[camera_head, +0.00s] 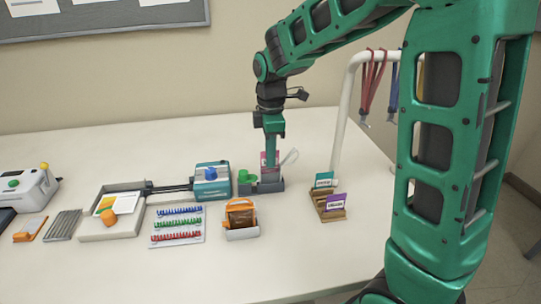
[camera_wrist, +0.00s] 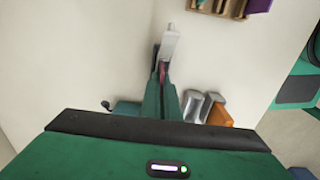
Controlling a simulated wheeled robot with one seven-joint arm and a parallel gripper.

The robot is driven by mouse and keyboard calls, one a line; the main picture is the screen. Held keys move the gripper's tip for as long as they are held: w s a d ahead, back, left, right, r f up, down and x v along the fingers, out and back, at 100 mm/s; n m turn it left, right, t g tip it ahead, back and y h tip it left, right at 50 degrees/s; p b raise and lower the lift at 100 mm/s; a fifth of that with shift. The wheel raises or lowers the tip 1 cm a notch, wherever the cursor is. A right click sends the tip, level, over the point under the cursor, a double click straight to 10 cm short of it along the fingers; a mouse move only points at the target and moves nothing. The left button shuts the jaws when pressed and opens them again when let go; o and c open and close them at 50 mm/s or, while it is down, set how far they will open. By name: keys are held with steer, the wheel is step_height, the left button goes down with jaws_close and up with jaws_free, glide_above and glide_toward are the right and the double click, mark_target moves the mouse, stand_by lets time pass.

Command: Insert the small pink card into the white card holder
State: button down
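The small pink card (camera_head: 263,160) stands upright at the grey stand at the back of the table, partly hidden by my gripper. My gripper (camera_head: 271,160) points down, with its fingers on either side of the card, and looks shut on it. In the wrist view a sliver of pink card (camera_wrist: 162,72) shows between the close fingers (camera_wrist: 160,78). The white card holder (camera_head: 289,157) leans tilted just right of my gripper, at the grey stand (camera_head: 268,187). It also shows just beyond the fingertips in the wrist view (camera_wrist: 170,42). Whether card and holder touch, I cannot tell.
An orange item in a small holder (camera_head: 241,233) is in front. A wooden rack with cards (camera_head: 329,208) is to the right, near a white lanyard stand (camera_head: 343,115).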

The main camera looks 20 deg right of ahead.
steer(key=shift+s+f, duration=0.35)
steer(key=shift+f, duration=0.25)
steer(key=c, duration=2)
jaws_free()
steer(key=shift+w, duration=0.1)
steer(key=shift+w+r+g, duration=0.2)
steer(key=shift+r+g, duration=0.1)
steer(key=shift+o, duration=0.3)
steer(key=shift+w+r, duration=0.4)
steer(key=shift+w, duration=0.45)
steer(key=shift+s+r, duration=0.45)
steer(key=shift+r, duration=0.4)
steer(key=shift+s+r, duration=0.1)
steer(key=shift+r, duration=1.8)
steer(key=shift+d, duration=0.1)
